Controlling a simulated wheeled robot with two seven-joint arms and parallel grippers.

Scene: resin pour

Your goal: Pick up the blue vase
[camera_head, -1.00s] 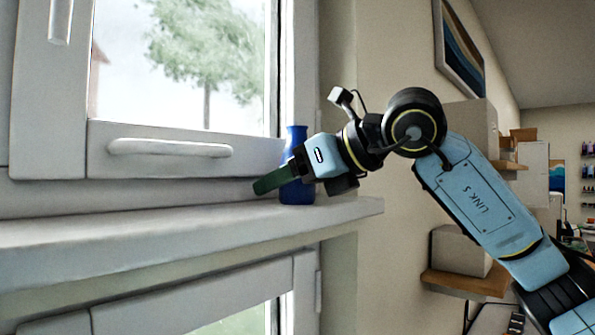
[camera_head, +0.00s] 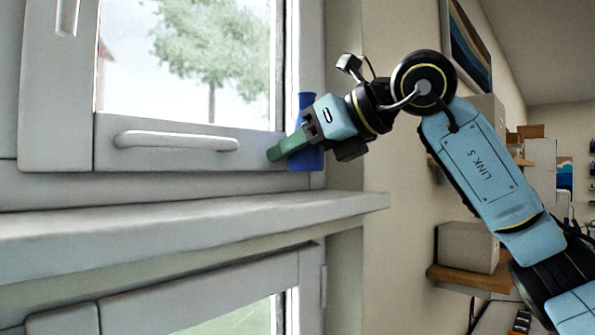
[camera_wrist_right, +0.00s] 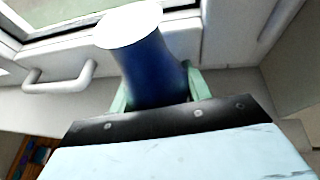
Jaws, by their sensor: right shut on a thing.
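The blue vase (camera_head: 305,158) is in the air above the window sill, close to the window frame, in the head view. It is slightly tilted, and its middle is partly hidden by my gripper. My right gripper (camera_head: 291,149) is shut on the vase, with its green fingers around the body. In the right wrist view the vase (camera_wrist_right: 152,70) stands between the green fingers of the gripper (camera_wrist_right: 158,88), its bright white top toward the camera. My left gripper is not in view.
The pale window sill (camera_head: 180,225) lies below the vase and looks bare. The window handle (camera_head: 178,142) sticks out to the left of the gripper. A box (camera_head: 467,247) stands on a wooden shelf (camera_head: 470,277) at the right.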

